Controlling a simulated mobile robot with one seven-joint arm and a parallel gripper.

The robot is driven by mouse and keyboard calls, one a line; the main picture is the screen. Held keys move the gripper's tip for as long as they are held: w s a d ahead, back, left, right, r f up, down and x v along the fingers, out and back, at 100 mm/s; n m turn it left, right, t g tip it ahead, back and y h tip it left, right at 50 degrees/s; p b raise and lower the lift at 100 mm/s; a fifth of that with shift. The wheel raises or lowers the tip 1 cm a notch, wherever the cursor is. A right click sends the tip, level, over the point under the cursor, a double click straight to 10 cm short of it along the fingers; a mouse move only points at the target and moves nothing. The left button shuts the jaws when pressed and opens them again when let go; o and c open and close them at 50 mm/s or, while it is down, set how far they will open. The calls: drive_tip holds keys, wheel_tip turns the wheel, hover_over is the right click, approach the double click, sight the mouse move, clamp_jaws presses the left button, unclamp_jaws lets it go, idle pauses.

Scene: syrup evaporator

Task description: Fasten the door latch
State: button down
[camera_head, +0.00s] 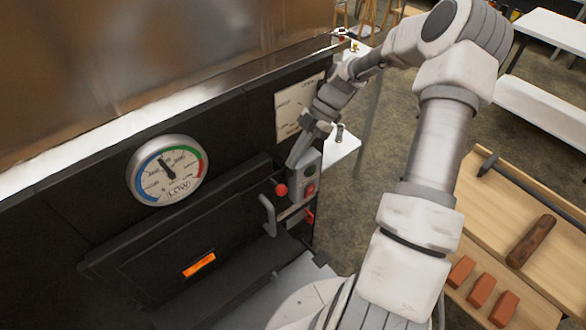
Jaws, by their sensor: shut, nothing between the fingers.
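The black firebox door (150,272) is on the dark evaporator front at the lower left, with a glowing orange slot (198,264) in it. It looks about flush with the front, but I cannot tell if it is fully closed. A grey bent latch handle (268,216) stands up at the door's right side. Whether it is engaged cannot be told. My gripper (296,158) is shut and empty. It points down beside the top of the grey control box, above and to the right of the latch handle and apart from it. The box partly blends with the fingertips.
The grey control box (310,172) has a red button, with a red ball knob (281,190) and a red lever (309,215) close by. A round gauge (168,170) is above the door. A wooden bench (485,228) with bricks is at the right.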

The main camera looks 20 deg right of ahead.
drive_tip(key=v, duration=0.7)
drive_tip(key=shift+w+f, duration=0.1)
drive_tip(key=shift+f, duration=0.05)
